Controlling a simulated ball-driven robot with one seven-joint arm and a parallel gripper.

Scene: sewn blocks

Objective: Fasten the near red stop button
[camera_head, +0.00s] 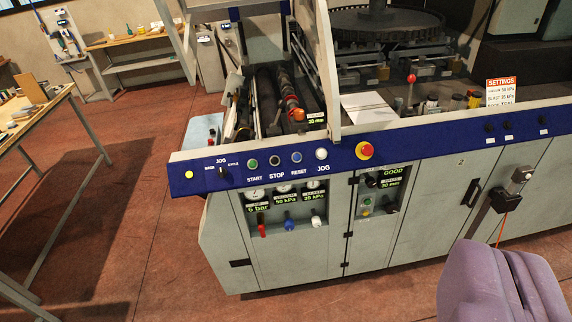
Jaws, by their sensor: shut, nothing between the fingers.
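A red mushroom-shaped stop button (365,150) with a yellow ring sits on the blue control panel (430,135) along the machine's front edge. It is right of the smaller round buttons. My gripper (500,280), purple and block-like, shows at the lower right. It is shut and empty, below and right of the red button in the picture and apart from it. The gripper hides the cabinet's lower right part.
Smaller START, STOP, RESET and JOG buttons (276,160) line the panel. Gauges and valves (285,200) are below. A black box with an orange cable (508,198) sticks out at right. A workbench (35,125) stands at left; the reddish floor (130,220) between is clear.

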